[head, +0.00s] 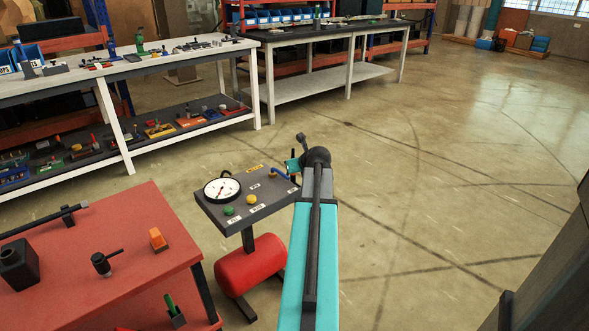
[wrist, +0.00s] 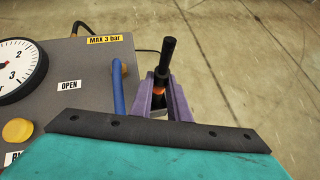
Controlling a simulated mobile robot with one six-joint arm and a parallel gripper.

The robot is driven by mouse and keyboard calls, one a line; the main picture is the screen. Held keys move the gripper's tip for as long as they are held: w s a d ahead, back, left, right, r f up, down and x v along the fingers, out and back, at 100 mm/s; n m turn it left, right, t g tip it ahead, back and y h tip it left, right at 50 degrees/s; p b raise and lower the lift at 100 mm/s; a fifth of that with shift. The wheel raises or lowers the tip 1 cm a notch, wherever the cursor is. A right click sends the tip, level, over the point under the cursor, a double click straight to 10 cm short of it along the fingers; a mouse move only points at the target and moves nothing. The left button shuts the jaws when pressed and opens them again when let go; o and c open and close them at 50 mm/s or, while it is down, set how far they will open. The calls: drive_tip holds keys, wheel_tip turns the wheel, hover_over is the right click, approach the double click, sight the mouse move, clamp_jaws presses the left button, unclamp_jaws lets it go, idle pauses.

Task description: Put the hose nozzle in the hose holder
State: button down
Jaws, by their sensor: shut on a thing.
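My gripper (wrist: 162,98) has purple fingers shut on the hose nozzle (wrist: 169,52). The nozzle is black with an orange part low between the fingers, and its black end points away and up in the wrist view. The gripper is just off the right edge of the grey gauge panel. In the head view my arm partly hides the gripper, and the nozzle is too small to make out. A blue curved piece (wrist: 118,88) stands at the panel's right edge, left of the fingers; I cannot tell whether it is the hose holder.
A red table (head: 110,260) stands at the lower left, workbenches behind.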

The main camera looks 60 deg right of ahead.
drive_tip(key=shift+f, duration=0.6)
drive_tip(key=c, duration=1.7)
unclamp_jaws()
drive_tip(key=shift+r, duration=0.15)
drive_tip(key=p+v, duration=0.1)
drive_tip(key=v, duration=0.5)
drive_tip(key=p+v, duration=0.1)
drive_tip(key=v, duration=0.5)
drive_tip(key=shift+r, duration=0.5)
